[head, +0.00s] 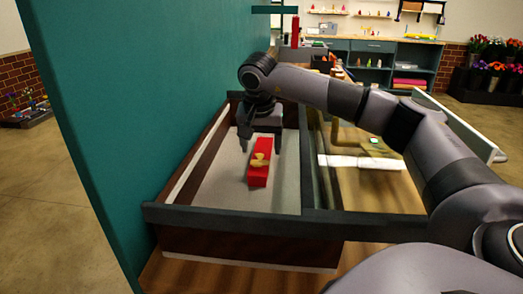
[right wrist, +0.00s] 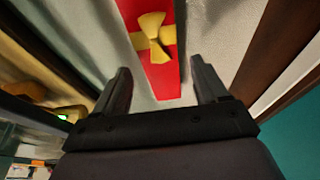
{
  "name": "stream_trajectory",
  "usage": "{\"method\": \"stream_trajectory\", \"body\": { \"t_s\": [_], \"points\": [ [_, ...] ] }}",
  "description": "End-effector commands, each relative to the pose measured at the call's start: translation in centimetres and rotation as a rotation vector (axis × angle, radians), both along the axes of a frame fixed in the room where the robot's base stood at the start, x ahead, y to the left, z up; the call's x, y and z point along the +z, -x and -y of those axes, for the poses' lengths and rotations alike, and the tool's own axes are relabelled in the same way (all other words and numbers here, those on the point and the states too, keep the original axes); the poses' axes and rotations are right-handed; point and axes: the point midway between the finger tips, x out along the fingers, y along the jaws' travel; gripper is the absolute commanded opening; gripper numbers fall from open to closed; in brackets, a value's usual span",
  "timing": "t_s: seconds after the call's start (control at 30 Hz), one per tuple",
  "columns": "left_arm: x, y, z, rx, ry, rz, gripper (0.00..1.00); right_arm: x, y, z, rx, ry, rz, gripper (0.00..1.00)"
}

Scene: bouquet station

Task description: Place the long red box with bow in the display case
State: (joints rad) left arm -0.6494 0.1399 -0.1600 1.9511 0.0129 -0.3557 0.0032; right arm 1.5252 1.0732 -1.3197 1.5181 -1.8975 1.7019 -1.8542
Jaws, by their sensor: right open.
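The long red box (head: 259,174) with a gold bow lies on the pale floor of the left compartment of the display case (head: 250,222). My right gripper (head: 262,146) is open over the far end of the box, its fingers on either side. In the right wrist view the red box (right wrist: 160,76) with its gold bow lies ahead, with its near end between the open fingertips (right wrist: 162,82). The gripper does not hold the box. My left gripper is not in view.
A tall teal wall (head: 95,110) stands close on the left of the case. A dark divider (head: 307,165) separates the right compartment, which holds a white bar (head: 360,162). Shelves (head: 375,62) and flowers (head: 490,72) are at the back.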

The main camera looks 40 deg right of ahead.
Motion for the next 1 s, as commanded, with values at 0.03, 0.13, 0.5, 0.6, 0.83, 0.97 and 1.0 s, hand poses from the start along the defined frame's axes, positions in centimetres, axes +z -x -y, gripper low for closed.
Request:
{"method": "stream_trajectory", "body": {
  "t_s": [0.03, 0.13, 0.5, 0.6, 0.83, 0.97, 1.0],
  "points": [
    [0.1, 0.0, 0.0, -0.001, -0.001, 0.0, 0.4, 1.2, 0.1, -0.3, 0.002, 0.0, 0.005, 0.73],
    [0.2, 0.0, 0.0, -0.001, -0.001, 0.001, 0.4, 3.4, 0.6, -0.9, 0.002, 0.0, 0.005, 0.73],
    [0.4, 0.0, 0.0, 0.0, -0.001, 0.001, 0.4, 8.6, 1.6, -2.1, 0.002, 0.001, 0.0, 0.73],
    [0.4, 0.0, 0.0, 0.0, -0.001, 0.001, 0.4, 8.9, 1.7, -2.2, 0.002, 0.001, 0.0, 0.73],
    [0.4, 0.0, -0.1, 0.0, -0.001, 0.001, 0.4, 9.0, 1.7, -2.2, 0.002, 0.0, 0.0, 0.73],
    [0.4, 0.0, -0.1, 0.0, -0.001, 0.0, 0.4, 9.0, 1.7, -2.2, 0.002, 0.0, 0.0, 0.73],
    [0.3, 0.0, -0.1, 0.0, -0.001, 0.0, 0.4, 9.0, 1.7, -2.2, 0.002, 0.0, 0.0, 0.73]
  ]
}}
